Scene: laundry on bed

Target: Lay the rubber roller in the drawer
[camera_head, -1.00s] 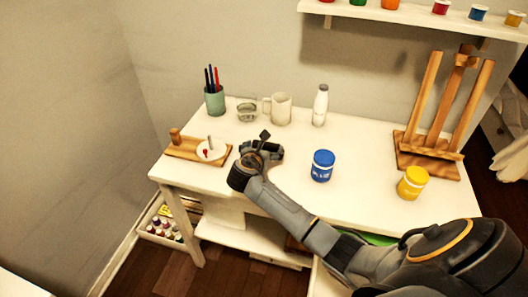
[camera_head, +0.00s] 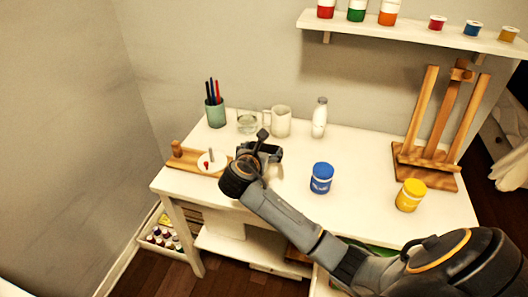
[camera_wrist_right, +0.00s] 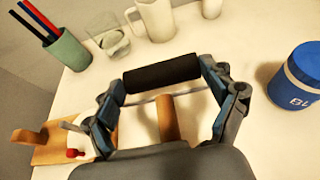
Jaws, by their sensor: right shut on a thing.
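My right gripper (camera_head: 268,152) is over the far left part of the white table. In the right wrist view, the gripper (camera_wrist_right: 163,82) is shut on the rubber roller (camera_wrist_right: 162,73), a black cylinder with a thin metal frame and a wooden handle that points back toward the palm. The roller lies across between the two fingers; I cannot tell how far it is above the tabletop. In the head view the gripper mostly hides it. An open drawer seems to jut from the table front near the white edge (camera_head: 318,282), mostly hidden by my arm. My left gripper is not in view.
The white table (camera_head: 230,200) holds a pen cup (camera_head: 215,112), a glass (camera_head: 247,123), a mug (camera_head: 281,121), a white bottle (camera_head: 319,118), a blue jar (camera_head: 321,178), a yellow jar (camera_head: 410,195), a wooden board (camera_head: 187,158) and an easel (camera_head: 430,165). A paint shelf (camera_head: 410,20) hangs above.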

